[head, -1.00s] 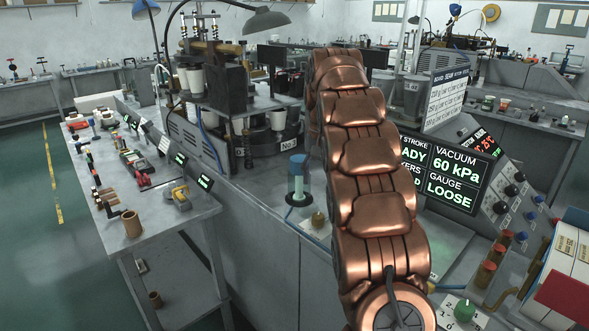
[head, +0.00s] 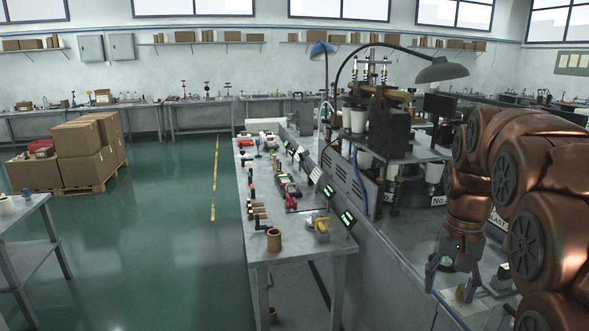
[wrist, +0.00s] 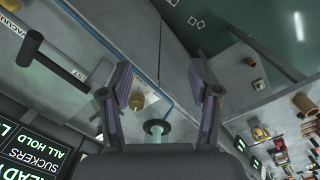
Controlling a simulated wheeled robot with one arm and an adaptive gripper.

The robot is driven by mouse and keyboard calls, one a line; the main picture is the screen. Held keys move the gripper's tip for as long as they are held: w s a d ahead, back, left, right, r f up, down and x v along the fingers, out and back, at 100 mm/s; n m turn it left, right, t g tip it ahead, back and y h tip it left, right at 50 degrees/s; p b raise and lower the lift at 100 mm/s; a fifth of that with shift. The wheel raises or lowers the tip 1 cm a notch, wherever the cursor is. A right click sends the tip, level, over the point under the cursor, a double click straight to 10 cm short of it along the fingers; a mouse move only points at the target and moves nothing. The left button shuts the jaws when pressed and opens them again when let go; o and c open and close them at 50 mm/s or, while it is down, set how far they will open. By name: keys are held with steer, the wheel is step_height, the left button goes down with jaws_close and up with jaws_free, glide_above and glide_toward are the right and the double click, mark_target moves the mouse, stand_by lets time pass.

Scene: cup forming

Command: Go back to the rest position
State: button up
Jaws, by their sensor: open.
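My gripper (head: 466,288) hangs fingers-down at the lower right of the head view, below my bent copper arm. Its two fingers are spread apart and nothing is between them. In the wrist view my gripper (wrist: 160,95) shows both fingers apart and empty. Beyond them on the grey machine top are a small brass knob (wrist: 137,100) and a pale green cylinder on a dark round base (wrist: 157,127). I cannot tell how far the fingers are from that surface.
A narrow bench (head: 285,246) with small tools and a brown cup (head: 274,240) stands left of the machine with white cups (head: 358,120). Boxes on a pallet (head: 80,150) stand farther left. The green floor (head: 170,240) between is clear. A lit display (wrist: 35,150) shows in the wrist view.

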steer(key=s+a+f+n, duration=0.2)
steer(key=s+a+f, duration=0.3)
steer(key=s, duration=0.8)
steer(key=s+a+f+n+g, duration=0.1)
steer(key=s+a+f+n, duration=0.2)
steer(key=s, duration=1)
steer(key=a+f, duration=0.2)
steer(key=a, duration=0.1)
steer(key=shift+s+a+f, duration=0.15)
steer(key=shift+f, duration=0.2)
steer(key=shift+c, duration=0.4)
